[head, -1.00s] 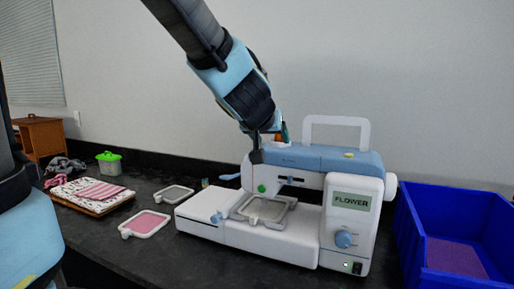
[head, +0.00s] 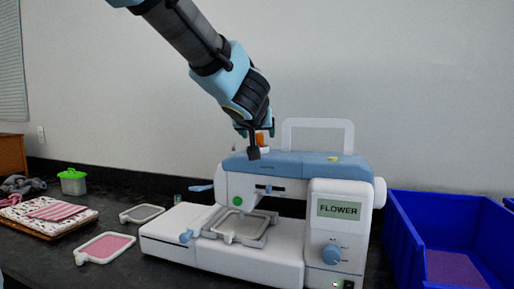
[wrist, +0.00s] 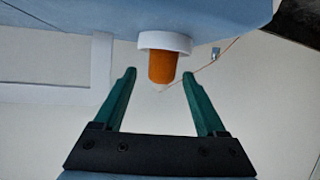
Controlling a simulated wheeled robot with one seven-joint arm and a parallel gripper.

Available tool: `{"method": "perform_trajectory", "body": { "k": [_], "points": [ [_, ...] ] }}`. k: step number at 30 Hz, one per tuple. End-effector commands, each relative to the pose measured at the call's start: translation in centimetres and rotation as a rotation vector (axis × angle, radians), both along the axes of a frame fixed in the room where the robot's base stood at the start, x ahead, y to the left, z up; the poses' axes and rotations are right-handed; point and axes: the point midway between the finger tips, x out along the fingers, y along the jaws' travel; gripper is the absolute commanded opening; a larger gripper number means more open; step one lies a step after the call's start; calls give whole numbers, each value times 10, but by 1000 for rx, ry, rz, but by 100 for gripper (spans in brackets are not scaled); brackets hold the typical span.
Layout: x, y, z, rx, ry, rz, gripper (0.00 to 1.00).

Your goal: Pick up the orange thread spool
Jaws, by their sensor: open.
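The orange thread spool (head: 261,138) stands on top of the blue-and-white sewing machine (head: 290,165), near its left end. In the wrist view the spool (wrist: 162,68) shows its orange body and a white rim (wrist: 165,42) against the machine's blue top. A thin thread runs from it. My gripper (wrist: 158,85) is open, with its two green fingers apart on either side of the spool's orange end. I see no contact between fingers and spool. In the head view my gripper (head: 255,138) is at the spool and partly hides it.
The machine's white handle (head: 318,124) rises right of the spool. A blue bin (head: 425,225) stands to the right. Embroidery hoops (head: 104,247), folded cloth (head: 52,210) and a green-lidded container (head: 72,182) lie on the dark table at left.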

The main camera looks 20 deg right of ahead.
Motion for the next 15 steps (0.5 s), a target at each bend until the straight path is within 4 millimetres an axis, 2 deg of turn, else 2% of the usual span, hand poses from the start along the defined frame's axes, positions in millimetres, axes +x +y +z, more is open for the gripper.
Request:
{"method": "perform_trajectory", "body": {
  "k": [1,3,9,15],
  "points": [
    [6,-3,-11,2,0,1,74],
    [14,-7,-17,3,-1,0,74],
    [30,-16,-21,1,1,0,74],
    [31,-17,-20,1,1,0,74]
  ]
}}
